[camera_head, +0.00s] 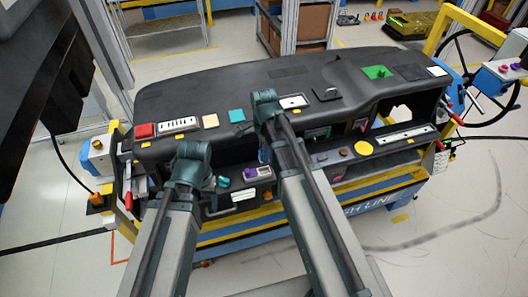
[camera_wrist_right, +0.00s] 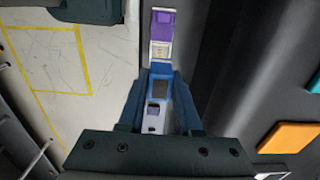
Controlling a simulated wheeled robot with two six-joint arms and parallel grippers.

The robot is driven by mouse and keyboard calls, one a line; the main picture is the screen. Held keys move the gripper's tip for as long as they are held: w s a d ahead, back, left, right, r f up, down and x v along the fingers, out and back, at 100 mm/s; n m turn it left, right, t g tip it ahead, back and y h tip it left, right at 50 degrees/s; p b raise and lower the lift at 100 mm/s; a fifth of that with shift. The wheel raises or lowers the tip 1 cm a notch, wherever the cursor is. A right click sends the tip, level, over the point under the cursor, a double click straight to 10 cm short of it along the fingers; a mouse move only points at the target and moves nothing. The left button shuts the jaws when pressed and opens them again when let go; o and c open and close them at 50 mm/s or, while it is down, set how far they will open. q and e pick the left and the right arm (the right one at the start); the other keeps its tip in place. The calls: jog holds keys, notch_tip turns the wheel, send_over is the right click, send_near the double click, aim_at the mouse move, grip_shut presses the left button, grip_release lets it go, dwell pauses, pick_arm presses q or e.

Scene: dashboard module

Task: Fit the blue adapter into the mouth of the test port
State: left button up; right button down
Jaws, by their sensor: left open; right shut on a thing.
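My right gripper (camera_wrist_right: 160,100) is shut on the blue adapter (camera_wrist_right: 160,73), seen in the right wrist view with a grey face and a pale body between the fingers. Straight beyond it, in line, is a purple and white fitting (camera_wrist_right: 162,22), which may be the test port. It also shows in the head view (camera_head: 252,173) beside my right arm. I cannot tell whether the adapter touches it.
The dark dashboard (camera_head: 330,75) carries a red block (camera_head: 145,131), a teal tile (camera_head: 237,115) and a green piece (camera_head: 377,72) on top. An orange tile (camera_wrist_right: 290,137) lies to the right in the wrist view. Open floor (camera_wrist_right: 60,75) shows on the left there.

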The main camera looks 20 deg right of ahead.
jog(key=shift+f+b, duration=2.05)
jog(key=shift+f, duration=0.35)
jog(key=shift+f+b, duration=1.4)
jog(key=shift+b, duration=0.05)
jog(key=c, duration=0.5)
grip_release()
jog(key=shift+r, duration=0.1)
notch_tip(320, 180, up, 14)
jog(key=p, duration=1.4)
jog(key=shift+f, duration=0.25)
jog(key=s+a+f+n+b, duration=0.3)
jog(key=s+f+n+b, duration=0.1)
jog(key=f+n+b, duration=0.2)
jog(key=s+a+f+n+b, duration=0.4)
jog(key=s+f+n+b, duration=0.1)
jog(key=n, duration=0.3)
jog(key=s+a+f+n+h+b, duration=0.1)
jog(key=s+a+f+n+b, duration=0.2)
jog(key=s+f+n+b, duration=0.2)
jog(key=shift+s+a+f+n+b, duration=0.1)
jog(key=shift+f+n+b, duration=0.5)
jog(key=shift+b, duration=0.1)
jog(key=shift+s+a+f+n+b, duration=0.1)
jog(key=shift+f+n+b, duration=0.5)
jog(key=shift+b, duration=0.1)
